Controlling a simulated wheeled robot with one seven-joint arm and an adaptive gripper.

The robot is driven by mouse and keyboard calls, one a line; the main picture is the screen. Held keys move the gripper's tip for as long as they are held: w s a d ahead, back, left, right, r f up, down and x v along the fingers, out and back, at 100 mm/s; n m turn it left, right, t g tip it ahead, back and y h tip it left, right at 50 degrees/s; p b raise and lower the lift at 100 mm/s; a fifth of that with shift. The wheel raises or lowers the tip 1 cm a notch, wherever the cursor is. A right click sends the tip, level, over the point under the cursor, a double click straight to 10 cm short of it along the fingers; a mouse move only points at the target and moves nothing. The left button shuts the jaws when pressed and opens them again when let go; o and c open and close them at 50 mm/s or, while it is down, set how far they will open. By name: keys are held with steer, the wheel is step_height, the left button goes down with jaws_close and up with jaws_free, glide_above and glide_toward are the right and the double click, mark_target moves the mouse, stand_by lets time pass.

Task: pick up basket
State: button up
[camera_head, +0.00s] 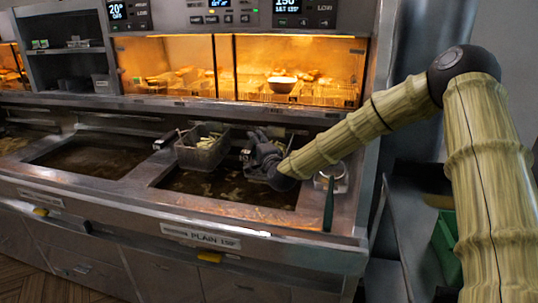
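A grey fry basket (203,152) with pale fries in it sits at the back of the right-hand fryer vat (225,190). A dark handle (165,139) sticks out at its left. My gripper (256,158) is just right of this basket, low over the vat's back right part. Its dark fingers blend with dark metal around them, possibly a second basket, so I cannot tell whether they are open or shut or touch anything. More pale pieces show behind my gripper.
A lit warming cabinet (240,68) with food and a bowl (282,84) stands behind the vats. Right of my gripper are a small metal container (332,178) and a green-handled tool (328,205). A green bin (446,245) is at lower right.

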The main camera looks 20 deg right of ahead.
jaws_close()
steer(key=shift+r, duration=0.1)
steer(key=shift+r, duration=0.15)
steer(key=shift+r+p, duration=0.35)
steer(key=shift+r, duration=1.25)
steer(key=s+a+r+b, duration=0.1)
steer(key=s+a+b, duration=0.1)
steer(key=s+a, duration=0.9)
steer(key=shift+a+r+b, duration=0.25)
steer(key=shift+a+b, duration=0.05)
